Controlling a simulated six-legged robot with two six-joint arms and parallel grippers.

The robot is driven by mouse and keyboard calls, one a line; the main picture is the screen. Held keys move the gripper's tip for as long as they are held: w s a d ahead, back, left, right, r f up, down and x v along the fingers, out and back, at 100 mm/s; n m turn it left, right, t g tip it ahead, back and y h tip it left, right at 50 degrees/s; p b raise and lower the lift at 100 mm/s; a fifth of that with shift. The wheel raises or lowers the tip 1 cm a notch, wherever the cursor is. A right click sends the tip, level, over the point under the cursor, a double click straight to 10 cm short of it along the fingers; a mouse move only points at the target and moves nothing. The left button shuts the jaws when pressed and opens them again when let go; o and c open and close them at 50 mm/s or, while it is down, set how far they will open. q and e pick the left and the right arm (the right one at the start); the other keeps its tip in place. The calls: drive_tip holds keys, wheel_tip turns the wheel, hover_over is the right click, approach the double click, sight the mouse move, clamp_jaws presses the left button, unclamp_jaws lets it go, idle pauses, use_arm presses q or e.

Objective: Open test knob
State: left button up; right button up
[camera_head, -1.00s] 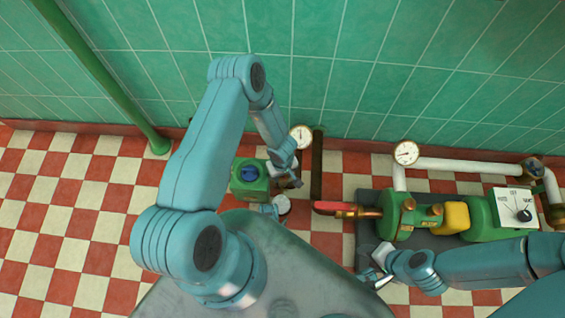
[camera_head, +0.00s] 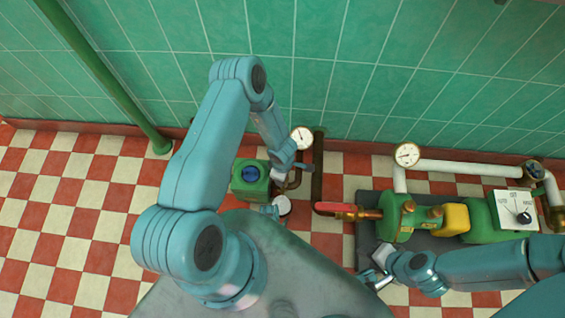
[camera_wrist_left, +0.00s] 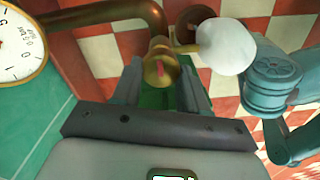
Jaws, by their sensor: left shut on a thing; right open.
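In the left wrist view, a round brass knob (camera_wrist_left: 160,68) with a red mark on its face sits between the fingers of my left gripper (camera_wrist_left: 165,88); it looks like the test knob. The fingers are shut on its sides. In the head view my left gripper (camera_head: 290,167) is by the small pipes right of a green box, and the knob is hidden there. My right gripper (camera_head: 380,268) is open and empty, low beside the front left edge of the pump's dark base.
A green box with a blue top (camera_head: 250,174) stands left of my left gripper. A white rounded part (camera_wrist_left: 228,45) is close to the knob. A gauge (camera_head: 302,138) is behind. The green pump (camera_head: 400,217) with a red lever (camera_head: 335,208) stands right. A white pipe (camera_head: 460,167) runs along the wall.

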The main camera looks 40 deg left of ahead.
use_arm(q)
drive_tip(key=shift+n, duration=0.4)
drive_tip(key=o, duration=1.1)
drive_tip(key=shift+c, duration=0.2)
drive_tip(key=shift+r, duration=0.1)
wheel_tip(320, 180, up, 16)
drive_tip(key=p, duration=0.6)
drive_tip(key=shift+p, duration=0.35)
